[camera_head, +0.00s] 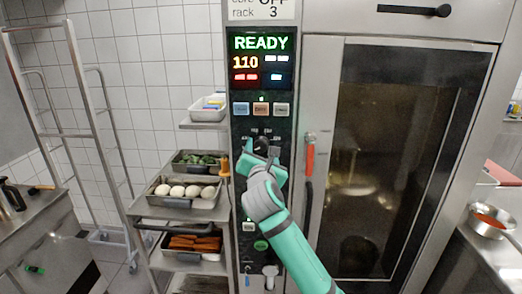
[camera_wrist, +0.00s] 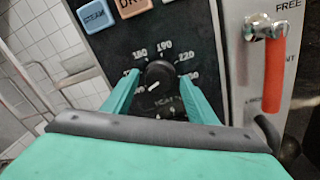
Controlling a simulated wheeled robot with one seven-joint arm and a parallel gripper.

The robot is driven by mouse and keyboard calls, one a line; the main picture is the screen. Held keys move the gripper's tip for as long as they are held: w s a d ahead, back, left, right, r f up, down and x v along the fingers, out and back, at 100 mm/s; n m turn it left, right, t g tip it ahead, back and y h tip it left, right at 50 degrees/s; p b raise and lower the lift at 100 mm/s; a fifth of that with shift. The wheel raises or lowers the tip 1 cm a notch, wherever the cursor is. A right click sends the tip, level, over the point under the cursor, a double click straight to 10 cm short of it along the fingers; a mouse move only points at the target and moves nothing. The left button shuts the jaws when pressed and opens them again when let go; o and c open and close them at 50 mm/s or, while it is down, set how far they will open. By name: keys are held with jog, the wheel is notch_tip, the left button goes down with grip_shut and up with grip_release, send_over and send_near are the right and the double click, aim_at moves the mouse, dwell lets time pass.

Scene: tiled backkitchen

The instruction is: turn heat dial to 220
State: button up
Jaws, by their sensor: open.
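The black heat dial (camera_wrist: 160,74) sits on the oven's dark control panel (camera_wrist: 112,45), with white numbers around it; 220 is at its upper right. A white mark on the dial points to the lower left, away from 220. My gripper (camera_wrist: 160,80) is open, with one teal finger on each side of the dial. I cannot tell whether either finger touches it. In the head view my gripper (camera_head: 262,149) is at the panel and partly covers the dial (camera_head: 262,142). The display (camera_head: 261,57) above reads READY and 110.
A row of buttons (camera_head: 261,109) is just above the dial. A red-handled latch (camera_head: 309,155) is right of the panel, beside the glass oven door (camera_head: 385,160). A rack with trays of eggs (camera_head: 185,191), greens and orange food stands to the left.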

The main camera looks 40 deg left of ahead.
jog(key=shift+w+a, duration=0.1)
jog(key=shift+c, duration=0.7)
jog(key=c, duration=0.8)
jog(key=shift+c, duration=0.2)
